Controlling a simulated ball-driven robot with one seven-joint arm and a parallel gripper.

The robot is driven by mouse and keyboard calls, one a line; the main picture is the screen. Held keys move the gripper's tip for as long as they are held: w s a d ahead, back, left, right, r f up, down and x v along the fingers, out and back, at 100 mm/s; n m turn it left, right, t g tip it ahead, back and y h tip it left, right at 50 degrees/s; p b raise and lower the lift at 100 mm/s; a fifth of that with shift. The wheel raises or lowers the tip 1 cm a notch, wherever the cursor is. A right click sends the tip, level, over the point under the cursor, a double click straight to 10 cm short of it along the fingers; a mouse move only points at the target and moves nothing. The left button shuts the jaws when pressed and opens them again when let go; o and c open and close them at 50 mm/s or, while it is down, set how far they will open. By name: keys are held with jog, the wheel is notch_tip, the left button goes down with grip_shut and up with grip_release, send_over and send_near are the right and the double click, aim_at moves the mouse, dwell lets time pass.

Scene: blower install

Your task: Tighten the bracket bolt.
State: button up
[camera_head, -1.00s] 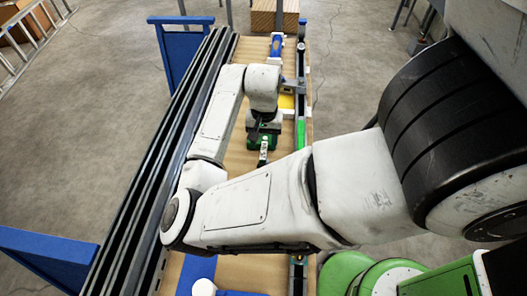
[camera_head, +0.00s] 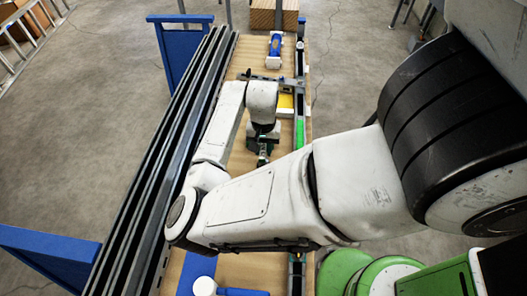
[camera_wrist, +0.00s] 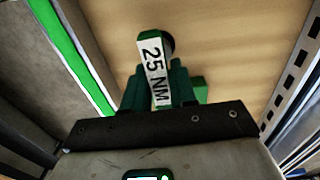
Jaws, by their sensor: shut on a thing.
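My gripper (camera_head: 262,149) is low over the wooden bench top, below my white wrist. In the wrist view its dark green fingers (camera_wrist: 160,88) are shut on a torque wrench (camera_wrist: 153,72) with a white label reading "25 NM". The wrench's dark round end lies past the fingertips, over the wood surface. A grey bracket-like bar (camera_head: 262,77) crosses the bench farther back, beside the rail. I cannot make out the bracket bolt in either view.
The wooden bench (camera_head: 247,65) has long dark rails (camera_head: 150,165) on its left and a narrow rail with a green strip (camera_head: 300,133) on its right. A blue and white cylinder (camera_head: 275,47) lies at the back.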

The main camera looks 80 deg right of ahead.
grip_shut()
jog(key=shift+r, duration=0.1)
